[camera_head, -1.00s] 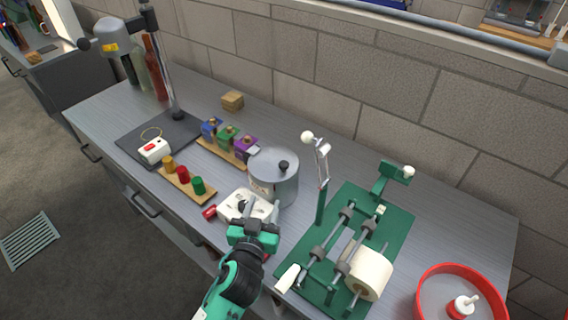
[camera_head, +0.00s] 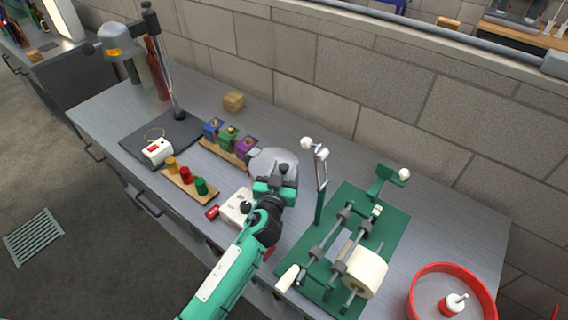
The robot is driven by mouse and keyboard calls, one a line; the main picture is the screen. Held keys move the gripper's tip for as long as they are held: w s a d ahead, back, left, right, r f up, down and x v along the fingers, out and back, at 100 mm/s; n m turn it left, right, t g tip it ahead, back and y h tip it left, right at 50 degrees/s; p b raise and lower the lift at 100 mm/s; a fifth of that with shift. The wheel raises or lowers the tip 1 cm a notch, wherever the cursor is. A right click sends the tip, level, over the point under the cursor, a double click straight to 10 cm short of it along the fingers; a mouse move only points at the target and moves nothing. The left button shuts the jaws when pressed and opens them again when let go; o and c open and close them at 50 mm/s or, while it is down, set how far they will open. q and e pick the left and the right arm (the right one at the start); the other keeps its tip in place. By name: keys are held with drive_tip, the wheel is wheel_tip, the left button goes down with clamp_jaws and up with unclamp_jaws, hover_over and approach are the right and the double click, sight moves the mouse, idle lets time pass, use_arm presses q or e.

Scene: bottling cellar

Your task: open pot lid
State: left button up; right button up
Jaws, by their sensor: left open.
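The grey metal pot (camera_head: 258,165) stands on the workbench, with its flat lid (camera_head: 272,156) on top. The lid's dark knob (camera_head: 284,167) shows just beyond my left gripper (camera_head: 283,177). That gripper is open, over the near right part of the lid, with its fingertips close to the knob. I cannot tell whether they touch it. My gripper and arm hide much of the pot's front. My right gripper is not in view.
A green labelling machine (camera_head: 350,240) with a white roll stands close on the right. A white box (camera_head: 236,207) sits beside my arm. Colored blocks on wooden strips (camera_head: 192,190) stand left of the pot. A red basin (camera_head: 452,272) is at the right.

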use_arm(q)
drive_tip(key=shift+w+d, duration=0.1)
drive_tip(key=shift+w, duration=0.4)
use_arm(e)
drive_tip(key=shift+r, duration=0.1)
use_arm(q)
clamp_jaws()
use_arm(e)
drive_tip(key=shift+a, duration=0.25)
use_arm(q)
drive_tip(key=shift+r, duration=0.1)
